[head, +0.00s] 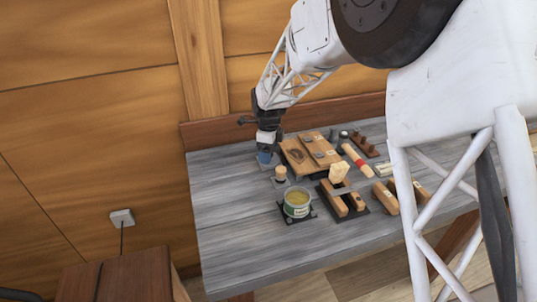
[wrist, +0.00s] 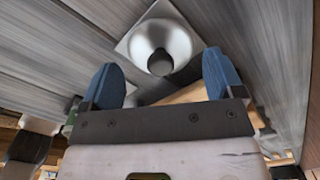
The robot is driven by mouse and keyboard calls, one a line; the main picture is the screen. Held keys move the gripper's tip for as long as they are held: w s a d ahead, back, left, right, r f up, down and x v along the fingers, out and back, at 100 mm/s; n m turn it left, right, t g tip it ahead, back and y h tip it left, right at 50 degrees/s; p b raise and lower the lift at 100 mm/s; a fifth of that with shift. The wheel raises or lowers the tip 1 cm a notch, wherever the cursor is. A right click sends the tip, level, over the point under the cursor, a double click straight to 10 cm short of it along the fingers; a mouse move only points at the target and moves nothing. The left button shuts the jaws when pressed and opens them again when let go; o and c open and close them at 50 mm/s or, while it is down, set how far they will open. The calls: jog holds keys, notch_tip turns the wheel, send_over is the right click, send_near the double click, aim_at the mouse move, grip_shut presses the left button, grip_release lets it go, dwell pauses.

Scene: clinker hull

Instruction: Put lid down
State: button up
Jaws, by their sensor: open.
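A round silver piece with a dark grey knob, which looks like the lid (wrist: 182,45), rests on a pale square plate (wrist: 128,46) on the bench. My gripper (wrist: 163,78) is open, its two blue fingertips apart on either side of the near edge of the lid. I cannot tell whether they touch it. In the head view my gripper (head: 266,158) is low over the bench's back left and hides most of the lid. An open tin (head: 297,210) with yellow contents stands on a dark base in front.
A small wooden-topped piece (head: 281,173) stands close to my gripper's right. Wooden boards (head: 296,155), a red-banded rod (head: 356,158) and a dark holder with wooden blocks (head: 334,201) lie further right. The left end of the grey bench (head: 222,210) is clear. A wooden wall rises behind.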

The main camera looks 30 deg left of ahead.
notch_tip(320, 180, up, 10)
dwell(0.5)
jog(key=shift+f, duration=0.1)
dwell(0.7)
jog(key=s+d+r+n, duration=0.2)
jog(key=s+d+r, duration=0.15)
jog(key=d, duration=0.75)
jog(key=s+d+r+n+t, duration=0.1)
jog(key=s+d+r+n, duration=0.2)
jog(key=d, duration=0.8)
jog(key=s+d+r+n, duration=0.2)
jog(key=d+r, duration=0.3)
jog(key=d, duration=0.6)
jog(key=s+d+f+n+t, duration=0.1)
jog(key=s+d+f+n, duration=0.2)
jog(key=s+d+n, duration=0.5)
jog(key=s+d, duration=1.3)
jog(key=s, duration=0.3)
jog(key=shift+s+n+t, duration=0.25)
jog(key=shift+n+t, duration=0.05)
